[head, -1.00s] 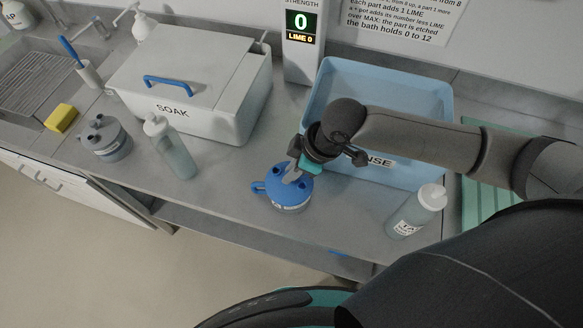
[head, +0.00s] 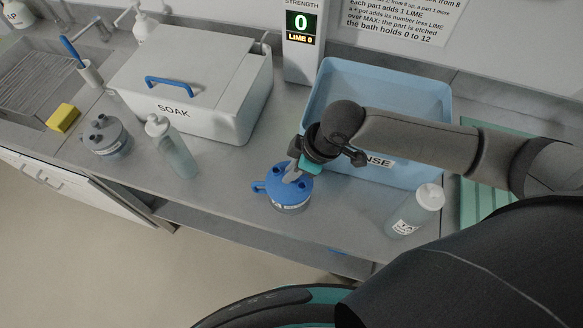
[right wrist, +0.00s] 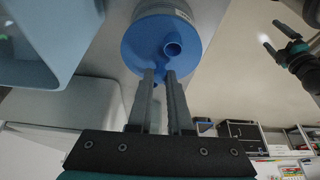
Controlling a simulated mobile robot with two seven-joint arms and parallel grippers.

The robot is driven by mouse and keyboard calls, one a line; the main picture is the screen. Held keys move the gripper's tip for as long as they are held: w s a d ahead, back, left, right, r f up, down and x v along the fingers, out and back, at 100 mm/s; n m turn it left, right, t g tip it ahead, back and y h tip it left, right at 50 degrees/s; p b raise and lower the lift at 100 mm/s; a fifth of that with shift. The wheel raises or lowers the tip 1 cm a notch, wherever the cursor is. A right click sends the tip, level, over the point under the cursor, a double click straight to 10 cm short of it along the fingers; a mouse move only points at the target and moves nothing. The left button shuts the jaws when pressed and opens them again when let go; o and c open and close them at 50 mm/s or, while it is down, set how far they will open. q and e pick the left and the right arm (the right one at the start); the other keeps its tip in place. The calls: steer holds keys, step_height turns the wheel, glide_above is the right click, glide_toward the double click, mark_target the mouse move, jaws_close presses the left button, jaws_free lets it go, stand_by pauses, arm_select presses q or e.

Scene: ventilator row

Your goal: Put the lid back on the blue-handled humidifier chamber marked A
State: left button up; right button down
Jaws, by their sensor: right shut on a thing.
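The blue-handled chamber (head: 291,208) stands upright on the counter, its handle to the left. Its blue lid (head: 279,182) sits on top and appears level. The mark on its white label is too small to read. My right gripper (head: 292,177) is over the lid, shut on its raised middle part. In the right wrist view the fingers (right wrist: 160,75) pinch the lid (right wrist: 140,50) beside a round port. My left gripper (right wrist: 271,35) shows far off in the right wrist view, fingers apart and empty; it is outside the head view.
The blue rinse tub (head: 320,90) is behind my right arm. A white soak box (head: 215,105) with a blue handle stands behind left. A grey-lidded chamber (head: 106,137) and a bottle (head: 172,150) are left, another bottle (head: 415,210) right. The counter's front edge is close.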

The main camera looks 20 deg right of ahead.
steer(key=shift+c, duration=1.4)
jaws_free()
steer(key=shift+r, duration=0.1)
step_height(320, 180, up, 5)
steer(key=p, duration=0.6)
steer(key=shift+r+p, duration=0.6)
steer(key=shift+r, duration=0.35)
jaws_close()
